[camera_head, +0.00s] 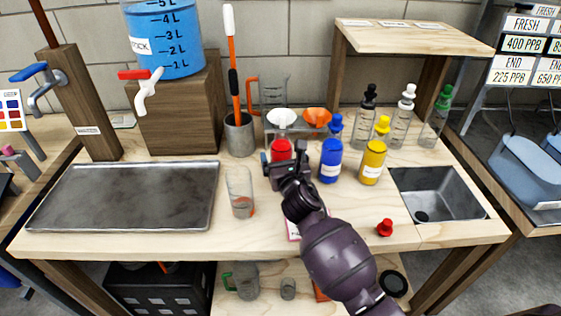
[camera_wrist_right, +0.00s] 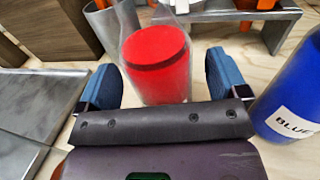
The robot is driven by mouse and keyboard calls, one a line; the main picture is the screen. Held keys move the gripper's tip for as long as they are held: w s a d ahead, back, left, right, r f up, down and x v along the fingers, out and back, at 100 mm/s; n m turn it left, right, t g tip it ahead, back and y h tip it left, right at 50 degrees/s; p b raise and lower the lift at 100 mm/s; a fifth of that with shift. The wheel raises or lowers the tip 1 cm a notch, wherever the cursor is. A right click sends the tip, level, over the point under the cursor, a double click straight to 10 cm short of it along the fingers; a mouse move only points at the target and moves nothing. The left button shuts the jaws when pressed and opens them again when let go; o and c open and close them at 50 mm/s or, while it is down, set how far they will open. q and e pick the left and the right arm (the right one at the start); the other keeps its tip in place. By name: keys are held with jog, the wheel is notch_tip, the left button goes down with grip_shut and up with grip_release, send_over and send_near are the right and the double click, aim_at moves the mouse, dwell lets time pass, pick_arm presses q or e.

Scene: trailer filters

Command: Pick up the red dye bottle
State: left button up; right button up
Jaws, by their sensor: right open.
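The red dye bottle (camera_head: 281,149) stands upright on the wooden bench, left of the blue bottle, its lower part hidden by my gripper in the head view. In the right wrist view its red body (camera_wrist_right: 158,62) and clear upper part stand between the two blue-padded fingers. My right gripper (camera_head: 284,166) is open around the bottle's near side; a gap shows beside each finger (camera_wrist_right: 160,82), and I cannot tell any contact. A red cap (camera_head: 385,228) lies on the bench at the front right. My left gripper is not in view.
The blue bottle (camera_head: 331,160) stands close on the right, also in the wrist view (camera_wrist_right: 291,95), with a yellow bottle (camera_head: 373,162) beyond. A glass beaker (camera_head: 240,192) stands left of my gripper. A metal tray (camera_head: 125,196) and a sink (camera_head: 437,194) flank the work area. Funnels sit behind.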

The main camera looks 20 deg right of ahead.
jog(key=shift+w+r, duration=0.1)
jog(key=shift+w, duration=0.55)
jog(key=c, duration=1.2)
jog(key=shift+r, duration=0.1)
